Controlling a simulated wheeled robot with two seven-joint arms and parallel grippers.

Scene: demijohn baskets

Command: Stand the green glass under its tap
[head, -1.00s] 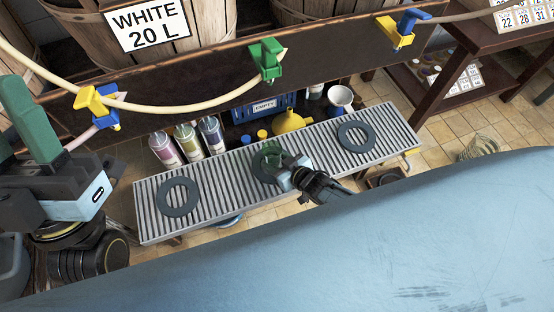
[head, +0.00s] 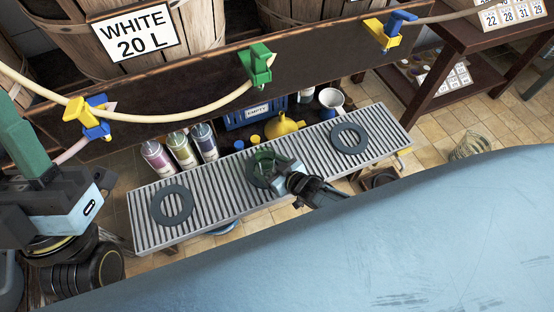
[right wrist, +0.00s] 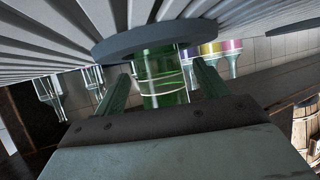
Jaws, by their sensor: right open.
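The green glass (head: 264,158) stands on the middle dark ring (head: 251,176) of the slatted tray, below and in front of the green tap (head: 259,66). My right gripper (head: 276,168) is at the glass, partly hiding it in the head view. In the right wrist view the picture is upside down, and the glass (right wrist: 163,80) shows between two open fingers, its base at the ring (right wrist: 150,38). Gaps show between fingers and glass. My left gripper (head: 18,128) is at the left edge, partly cut off; its opening is hidden.
The slatted tray (head: 215,188) has empty rings at left (head: 157,207) and right (head: 335,139). Bottles (head: 181,150), a yellow funnel (head: 285,126) and a blue crate (head: 240,117) stand behind it. Blue-and-yellow taps hang at left (head: 92,116) and right (head: 385,30). A pale hose crosses above.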

